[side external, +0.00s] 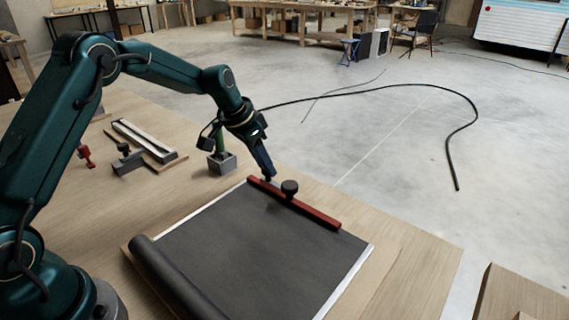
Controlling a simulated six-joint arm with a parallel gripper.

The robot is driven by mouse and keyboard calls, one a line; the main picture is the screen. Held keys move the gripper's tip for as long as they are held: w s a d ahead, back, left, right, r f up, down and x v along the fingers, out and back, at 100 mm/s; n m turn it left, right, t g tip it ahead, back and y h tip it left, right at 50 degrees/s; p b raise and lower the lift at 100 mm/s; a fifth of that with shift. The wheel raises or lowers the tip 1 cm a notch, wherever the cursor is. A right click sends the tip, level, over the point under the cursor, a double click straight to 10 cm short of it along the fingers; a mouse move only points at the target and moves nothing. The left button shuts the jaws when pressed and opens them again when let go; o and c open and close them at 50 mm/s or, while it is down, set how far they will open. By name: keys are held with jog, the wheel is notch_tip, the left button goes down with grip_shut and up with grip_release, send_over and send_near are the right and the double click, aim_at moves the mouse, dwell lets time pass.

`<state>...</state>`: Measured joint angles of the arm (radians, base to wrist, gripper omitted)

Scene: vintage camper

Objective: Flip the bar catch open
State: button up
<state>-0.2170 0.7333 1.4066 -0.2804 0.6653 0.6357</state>
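A long red bar (315,211) lies across the far edge of a dark sheet (262,255). A round black knob (289,187) stands near the bar's middle; I take these to be the bar catch. My gripper (269,178) points down at the bar's left end, just left of the knob. It overlaps the bar's end in this view, and I cannot tell whether it touches. The fingers look close together, but the gap between them is not clear. A small pale piece shows beside the fingertips.
The sheet's near left side is a dark roll (180,281). A small grey box with a green item (221,160) stands left of my gripper. A wooden tray (148,142), a dark block (128,163) and a red clamp (86,155) lie farther left.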

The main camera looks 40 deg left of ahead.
jog(key=o, duration=0.4)
jog(key=shift+a, duration=0.25)
jog(key=shift+r, duration=0.1)
jog(key=shift+v, duration=2.5)
